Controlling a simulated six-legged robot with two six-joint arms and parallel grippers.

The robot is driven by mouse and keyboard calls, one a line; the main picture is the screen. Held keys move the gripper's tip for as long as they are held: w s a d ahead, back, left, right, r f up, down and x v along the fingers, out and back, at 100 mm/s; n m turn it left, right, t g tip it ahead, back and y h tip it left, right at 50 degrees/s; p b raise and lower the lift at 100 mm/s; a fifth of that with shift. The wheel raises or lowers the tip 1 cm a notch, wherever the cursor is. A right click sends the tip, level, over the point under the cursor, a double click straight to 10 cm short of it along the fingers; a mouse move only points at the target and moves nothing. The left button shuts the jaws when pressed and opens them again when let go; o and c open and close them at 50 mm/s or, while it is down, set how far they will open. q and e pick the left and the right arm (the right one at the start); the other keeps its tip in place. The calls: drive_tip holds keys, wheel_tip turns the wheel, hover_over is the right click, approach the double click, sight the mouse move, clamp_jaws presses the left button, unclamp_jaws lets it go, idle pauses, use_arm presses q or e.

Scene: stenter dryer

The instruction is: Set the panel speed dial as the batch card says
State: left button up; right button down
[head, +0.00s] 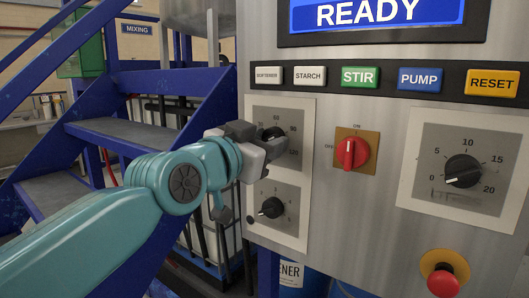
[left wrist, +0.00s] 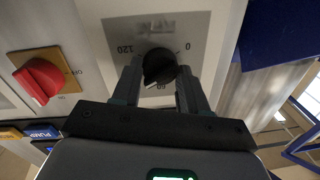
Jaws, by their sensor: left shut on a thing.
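The upper-left black dial (head: 274,132) sits on a pale plate of the grey panel, partly hidden by my gripper. My left gripper (head: 262,140) is shut on this dial, with its fingers on either side of the knob. The left wrist view shows the dial (left wrist: 158,66) close up and upside down, between the fingers of the gripper (left wrist: 158,82). Its scale reads 0, 60 and 120, and its white mark points to about 60. No batch card is readable, and no label I can read names the speed dial. My right gripper is out of view.
A smaller dial (head: 271,208) is just below. A red rotary switch (head: 351,152) and a 0–20 dial (head: 463,171) lie to the right. A red mushroom button (head: 442,280) sits low. Buttons run above, under a READY screen (head: 378,12). Blue stairs (head: 130,132) stand left.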

use_arm(q)
drive_tip(key=m+h+b, duration=0.1)
drive_tip(key=m+b, duration=0.4)
drive_tip(key=m, duration=0.6)
drive_tip(key=shift+f+m, duration=0.1)
drive_tip(key=shift+m, duration=0.2)
idle(0.4)
drive_tip(key=o, duration=1)
drive_tip(key=shift+o, duration=0.2)
drive_tip(key=b+v, duration=0.4)
drive_tip(key=v, duration=1.2)
drive_tip(key=shift+b, duration=0.4)
